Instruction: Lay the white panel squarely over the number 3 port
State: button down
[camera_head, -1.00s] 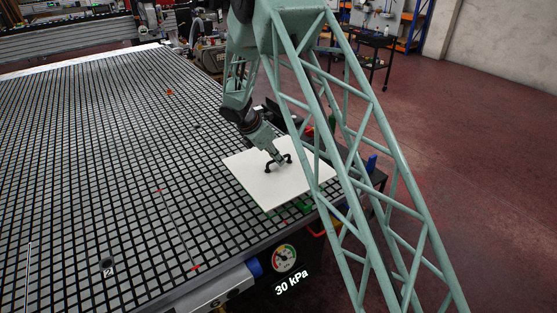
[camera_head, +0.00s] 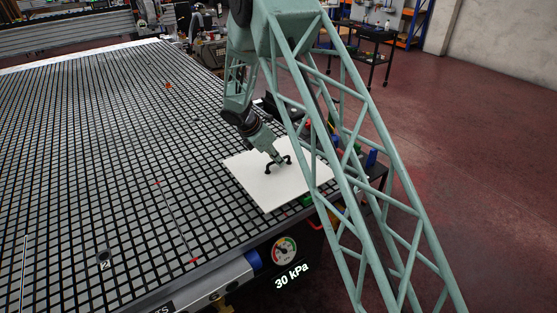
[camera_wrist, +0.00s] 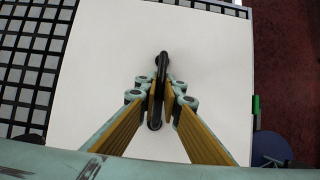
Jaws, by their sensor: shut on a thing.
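The white panel (camera_head: 262,194) is a flat square board with a black handle at its middle, near the right front corner of the grid table. It fills much of the wrist view (camera_wrist: 205,40). My gripper (camera_head: 279,163) is shut on the panel's black handle (camera_wrist: 160,75), with one finger on each side in the wrist view. I cannot tell whether the panel rests on the table or hangs just above it. A port marked 2 (camera_head: 103,257) shows at the front left of the table. No number 3 is visible.
The black and grey grid table (camera_head: 120,150) is mostly clear to the left of the panel. A thin red-ended line (camera_head: 175,222) and an orange spot (camera_head: 168,86) lie on it. A gauge (camera_head: 284,250) with "30 kPa" below it is at the front edge.

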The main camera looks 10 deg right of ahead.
aim_at(279, 168)
jog(key=shift+f+b, duration=0.55)
jog(key=shift+f, duration=0.55)
jog(key=shift+f+b, duration=0.35)
jog(key=shift+f, duration=0.4)
dwell(1.1)
jog(key=c, duration=2.7)
grip_release()
jog(key=shift+c, duration=0.2)
jog(key=v, duration=1.1)
jog(key=shift+s+a+r, duration=0.1)
jog(key=shift+a+r, duration=0.1)
jog(key=shift+r, duration=0.25)
